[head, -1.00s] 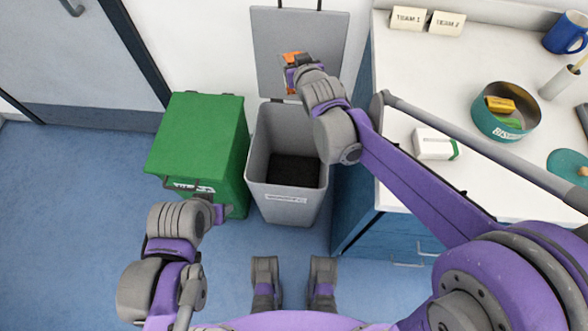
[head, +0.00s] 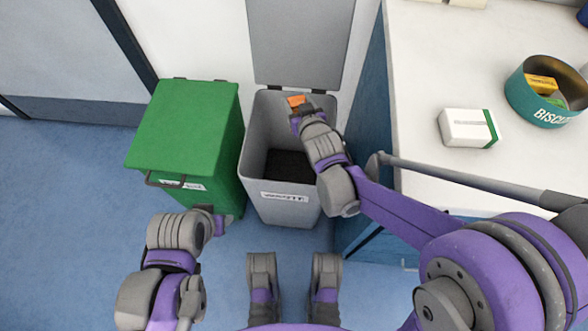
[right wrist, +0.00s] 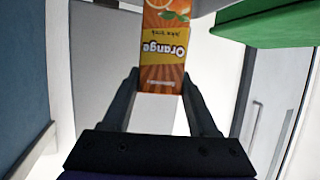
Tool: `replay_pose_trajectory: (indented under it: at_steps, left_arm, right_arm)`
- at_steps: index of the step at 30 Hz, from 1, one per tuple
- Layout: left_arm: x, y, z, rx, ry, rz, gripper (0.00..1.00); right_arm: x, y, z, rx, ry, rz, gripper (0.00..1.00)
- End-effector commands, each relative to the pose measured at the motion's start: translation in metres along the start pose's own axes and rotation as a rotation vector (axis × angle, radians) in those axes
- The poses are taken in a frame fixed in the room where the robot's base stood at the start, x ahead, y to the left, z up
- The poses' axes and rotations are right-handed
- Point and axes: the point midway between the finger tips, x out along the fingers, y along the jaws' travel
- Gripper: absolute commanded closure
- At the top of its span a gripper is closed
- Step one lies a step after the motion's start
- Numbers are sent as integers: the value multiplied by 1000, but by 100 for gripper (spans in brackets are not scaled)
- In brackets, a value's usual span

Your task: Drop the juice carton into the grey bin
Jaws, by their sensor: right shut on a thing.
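The orange juice carton (head: 296,101) is held by my right gripper (head: 301,108) over the back part of the open grey bin (head: 281,209). In the right wrist view the carton (right wrist: 164,60) shows an "Orange" label, upside down, between the two fingers (right wrist: 163,100). The grey bin's lid (head: 302,40) stands raised against the wall, and its dark bottom shows. My left gripper (head: 221,222) is low at the left, in front of the green bin; its fingers are too unclear to judge.
A green bin (head: 187,128) with its lid shut stands just left of the grey bin. A counter (head: 430,80) at the right carries a white box (head: 468,128) and a round teal biscuit tin (head: 520,98) with packets inside. Blue floor (head: 70,220) is clear at the left.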

Motion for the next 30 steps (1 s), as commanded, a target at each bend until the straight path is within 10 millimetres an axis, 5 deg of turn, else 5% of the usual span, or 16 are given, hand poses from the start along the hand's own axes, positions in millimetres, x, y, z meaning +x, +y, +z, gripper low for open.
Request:
replay_pose_trajectory:
  at_steps: [6, 17, 18, 24, 30]
  left_arm:
    - [23, 0, 5, 0, -4, 0, 50]
    - [26, 0, 6, 0, -4, 0, 50]
    - [26, 0, 6, 0, -4, 0, 50]
    - [26, 0, 6, 0, -4, 0, 50]
    - [27, 0, 6, 0, -4, 0, 50]
  right_arm:
    - [12, 0, 27, 0, 0, -1, 100]
    - [14, 0, 33, 0, 1, -1, 100]
    - [14, 0, 33, 0, 1, -1, 39]
    - [14, 0, 33, 0, 0, 0, 6]
    - [14, 0, 33, 0, 0, 0, 6]
